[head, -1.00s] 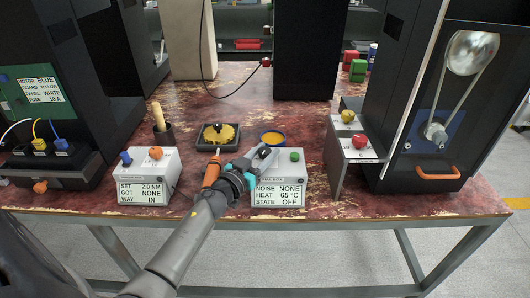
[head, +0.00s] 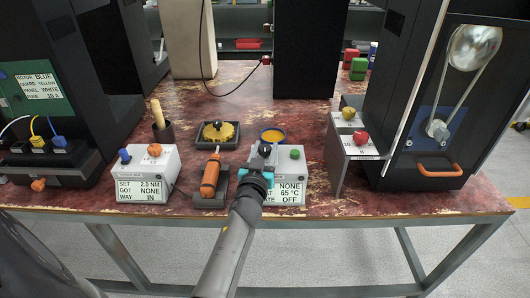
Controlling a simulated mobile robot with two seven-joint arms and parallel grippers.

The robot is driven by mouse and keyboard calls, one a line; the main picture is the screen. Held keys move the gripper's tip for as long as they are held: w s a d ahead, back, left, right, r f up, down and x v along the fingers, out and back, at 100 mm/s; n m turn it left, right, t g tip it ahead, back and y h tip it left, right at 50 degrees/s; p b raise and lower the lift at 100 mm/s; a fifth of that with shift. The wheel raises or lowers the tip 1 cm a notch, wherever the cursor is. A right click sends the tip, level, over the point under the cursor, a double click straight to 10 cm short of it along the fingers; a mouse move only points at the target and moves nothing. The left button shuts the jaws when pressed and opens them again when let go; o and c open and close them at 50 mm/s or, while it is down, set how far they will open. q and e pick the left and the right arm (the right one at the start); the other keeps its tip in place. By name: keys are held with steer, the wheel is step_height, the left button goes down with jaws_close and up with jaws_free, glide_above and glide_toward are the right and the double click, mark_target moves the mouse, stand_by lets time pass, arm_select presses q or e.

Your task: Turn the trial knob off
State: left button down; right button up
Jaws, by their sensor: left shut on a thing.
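The trial unit is a light grey box (head: 291,167) at the front middle of the bench, with a green button (head: 295,154) on its top right. Its front display reads NONE, 65 °C and OFF, and its left part is hidden by my gripper. My left gripper (head: 262,160), with teal parts, reaches in from below over the left of the box top. It is shut on the dark trial knob (head: 264,149), which is mostly hidden by the fingers. My right gripper is not in view.
An orange-handled tool (head: 210,176) lies on a dark rest close left of my gripper. Further left stands a grey box (head: 147,177) with blue and orange knobs. A bracket with red and yellow knobs (head: 353,142) is at right.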

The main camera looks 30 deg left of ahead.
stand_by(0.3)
arm_select(q)
steer(key=shift+c, duration=2.1)
jaws_free()
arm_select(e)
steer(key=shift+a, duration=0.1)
